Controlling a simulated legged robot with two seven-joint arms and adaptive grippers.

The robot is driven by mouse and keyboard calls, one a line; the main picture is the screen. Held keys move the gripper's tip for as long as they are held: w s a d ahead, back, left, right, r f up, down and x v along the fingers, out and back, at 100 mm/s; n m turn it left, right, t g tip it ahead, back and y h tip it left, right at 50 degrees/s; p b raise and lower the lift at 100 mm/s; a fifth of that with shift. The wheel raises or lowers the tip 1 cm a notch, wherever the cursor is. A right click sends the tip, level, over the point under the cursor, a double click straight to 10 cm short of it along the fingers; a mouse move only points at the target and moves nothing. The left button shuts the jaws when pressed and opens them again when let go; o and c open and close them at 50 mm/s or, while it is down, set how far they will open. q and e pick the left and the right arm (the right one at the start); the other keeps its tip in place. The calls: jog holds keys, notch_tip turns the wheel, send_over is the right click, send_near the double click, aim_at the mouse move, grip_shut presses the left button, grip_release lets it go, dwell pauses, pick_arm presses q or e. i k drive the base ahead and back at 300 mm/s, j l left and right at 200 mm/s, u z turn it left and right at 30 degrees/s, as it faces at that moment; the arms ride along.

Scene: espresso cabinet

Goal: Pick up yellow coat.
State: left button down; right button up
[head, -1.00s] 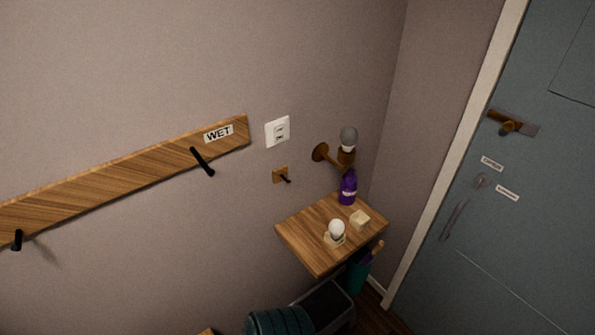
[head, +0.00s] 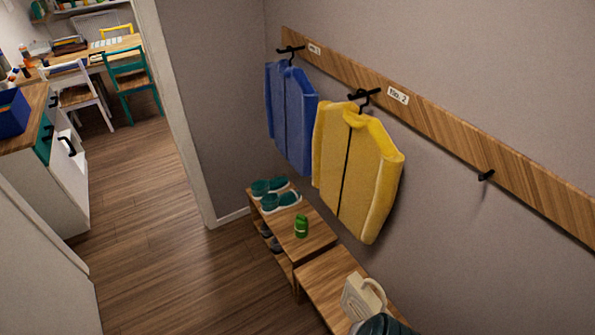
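The yellow coat (head: 372,172) hangs on a black hanger (head: 362,97) from a hook on the wooden wall rail, under a label that seems to read "No. 2". It hangs right of centre in the head view, against the grey wall, with a dark line down its front. A blue coat (head: 291,113) hangs to its left on another hook. Neither of my grippers shows in the head view.
Below the coats stands a wooden shoe bench (head: 316,233) with green shoes (head: 281,200) and a green can (head: 301,226). A second bench (head: 318,283) holds a cream watering-can-like object (head: 363,297). The wooden floor (head: 170,255) at left is clear. A doorway opens onto a table (head: 128,43) and chairs.

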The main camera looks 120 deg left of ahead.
aim_at(357, 166)
jog(key=u, duration=3.55)
